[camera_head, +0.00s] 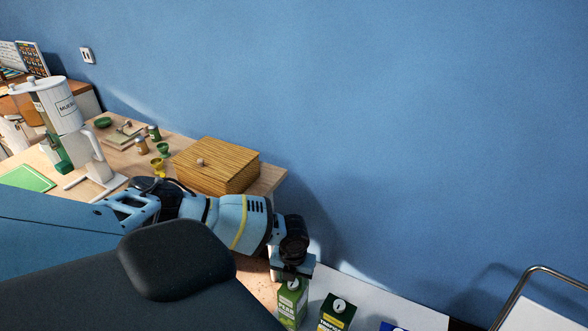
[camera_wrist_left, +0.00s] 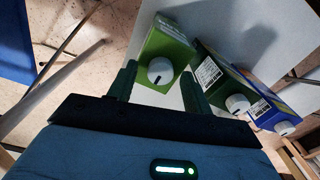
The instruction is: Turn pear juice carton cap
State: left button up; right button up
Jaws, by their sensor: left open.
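The pear juice carton (camera_head: 289,307) is green with a white cap and stands at the lower edge of the head view. It also shows in the left wrist view (camera_wrist_left: 167,41), with its round white cap (camera_wrist_left: 160,71) facing the camera. My left gripper (camera_head: 293,274) is over the top of this carton. In the left wrist view its two fingers (camera_wrist_left: 158,74) are apart, one on each side of the cap, with visible gaps to it. The gripper holds nothing. Part of the carton's top is hidden by the gripper in the head view. My right gripper is not in view.
A dark green carton (camera_head: 337,315) with a white cap stands close to the right, with a blue carton (camera_head: 390,327) beyond it. A white surface (camera_head: 375,301) lies behind them. A wooden table (camera_head: 268,178) with a woven box (camera_head: 214,167) is at left. A metal rail (camera_head: 515,296) is at right.

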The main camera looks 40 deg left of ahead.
pick_arm(q)
jog(key=shift+f, duration=0.15)
jog(key=c, duration=1)
